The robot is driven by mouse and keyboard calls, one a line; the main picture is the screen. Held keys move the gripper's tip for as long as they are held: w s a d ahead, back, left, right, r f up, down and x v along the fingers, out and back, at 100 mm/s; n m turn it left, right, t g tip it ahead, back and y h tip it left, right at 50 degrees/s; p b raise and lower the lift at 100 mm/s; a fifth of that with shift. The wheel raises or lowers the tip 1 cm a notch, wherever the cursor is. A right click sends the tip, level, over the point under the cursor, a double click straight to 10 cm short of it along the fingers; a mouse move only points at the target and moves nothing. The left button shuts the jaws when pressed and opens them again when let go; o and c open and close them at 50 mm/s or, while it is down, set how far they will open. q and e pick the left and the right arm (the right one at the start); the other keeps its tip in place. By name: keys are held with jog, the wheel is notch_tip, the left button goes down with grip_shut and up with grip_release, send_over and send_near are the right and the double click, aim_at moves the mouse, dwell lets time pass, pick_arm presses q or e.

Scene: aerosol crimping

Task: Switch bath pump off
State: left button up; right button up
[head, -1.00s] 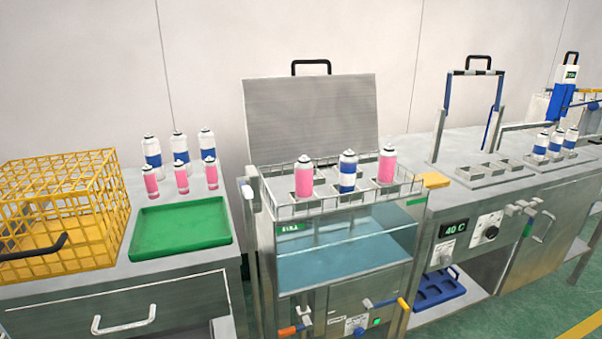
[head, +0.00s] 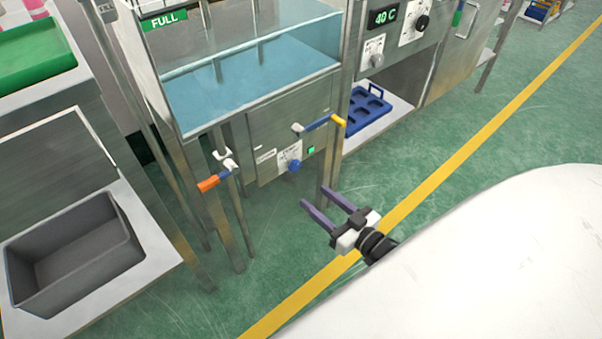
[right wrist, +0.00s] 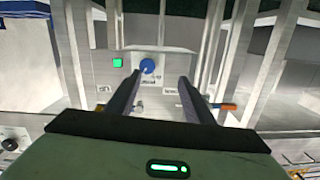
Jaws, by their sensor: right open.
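The bath's pump control is a blue knob (head: 294,166) on a white dial plate (head: 288,155), low on the steel front panel under the water tank. My right gripper (head: 325,197) is open and empty, in front of the panel and below right of the knob in the head view. In the right wrist view the blue knob (right wrist: 148,66) shows between the two fingers (right wrist: 155,92), beyond their tips and apart from them. The green lamp (right wrist: 118,63) is to its left there. My left gripper is not in view.
An orange-handled valve (head: 208,183) and a yellow-ended blue lever (head: 322,124) stick out on either side of the knob. The water tank (head: 250,75) is above, marked FULL. A grey bin (head: 70,250) stands at left. Green floor is clear in front.

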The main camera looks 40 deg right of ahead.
aim_at(296, 168)
jog(key=shift+t+h, duration=0.3)
jog(key=shift+t, duration=0.1)
jog(key=w+b, duration=0.1)
jog(key=w, duration=0.2)
jog(key=w+d+b, duration=0.1)
jog(key=w, duration=0.2)
jog(key=w+b, duration=0.1)
jog(key=w, duration=0.3)
jog(key=shift+d+f+b, duration=0.15)
jog(key=shift+d+b, duration=0.25)
jog(key=shift+w, duration=0.55)
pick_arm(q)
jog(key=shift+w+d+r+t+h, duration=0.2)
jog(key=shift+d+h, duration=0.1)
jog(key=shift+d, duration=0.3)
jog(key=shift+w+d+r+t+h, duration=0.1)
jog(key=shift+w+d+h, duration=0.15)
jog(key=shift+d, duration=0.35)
pick_arm(e)
jog(key=c, duration=1.1)
jog(key=shift+o, duration=0.3)
